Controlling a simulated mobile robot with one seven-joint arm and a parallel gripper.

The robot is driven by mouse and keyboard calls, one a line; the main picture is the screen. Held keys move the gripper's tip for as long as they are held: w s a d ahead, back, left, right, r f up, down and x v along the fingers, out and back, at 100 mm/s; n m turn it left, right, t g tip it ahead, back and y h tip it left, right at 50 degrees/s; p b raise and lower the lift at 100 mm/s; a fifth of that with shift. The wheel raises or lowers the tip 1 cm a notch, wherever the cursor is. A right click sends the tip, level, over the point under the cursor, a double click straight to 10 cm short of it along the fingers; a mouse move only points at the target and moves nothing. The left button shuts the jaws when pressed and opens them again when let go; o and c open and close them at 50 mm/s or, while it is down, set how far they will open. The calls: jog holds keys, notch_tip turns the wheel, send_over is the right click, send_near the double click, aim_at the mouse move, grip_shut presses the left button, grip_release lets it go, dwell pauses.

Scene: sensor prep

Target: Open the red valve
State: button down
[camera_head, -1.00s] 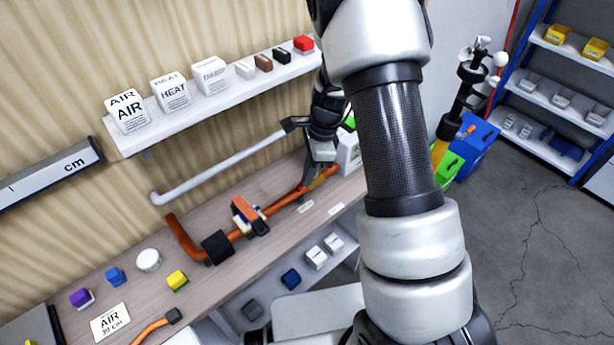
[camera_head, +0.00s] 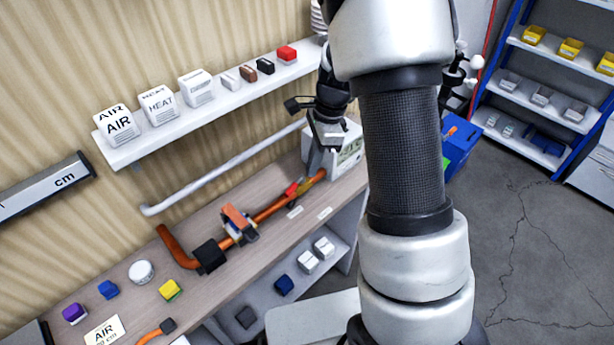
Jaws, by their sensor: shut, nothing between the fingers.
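An orange pipe (camera_head: 268,210) runs along the wooden workbench. A small red piece (camera_head: 291,189), which looks like the red valve's handle, sits on the pipe near its right end and lies roughly along it. My gripper (camera_head: 326,146) is shut and empty. It appears above and to the right of the red piece, in front of a white box with a green display (camera_head: 348,148). The fingertips look apart from the red piece, though their exact depth is hard to judge.
An orange-topped clamp-like part (camera_head: 238,221) and a black block (camera_head: 209,256) sit on the pipe to the left. A white rail (camera_head: 222,168) and a shelf (camera_head: 205,110) with labelled blocks are on the wall above. Small coloured blocks lie at the bench's left.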

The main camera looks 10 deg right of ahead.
jog(key=shift+s+d+r, duration=0.15)
jog(key=shift+s+r, duration=0.05)
jog(key=shift+r, duration=0.85)
jog(key=shift+s+d+r, duration=0.15)
jog(key=shift+r, duration=0.85)
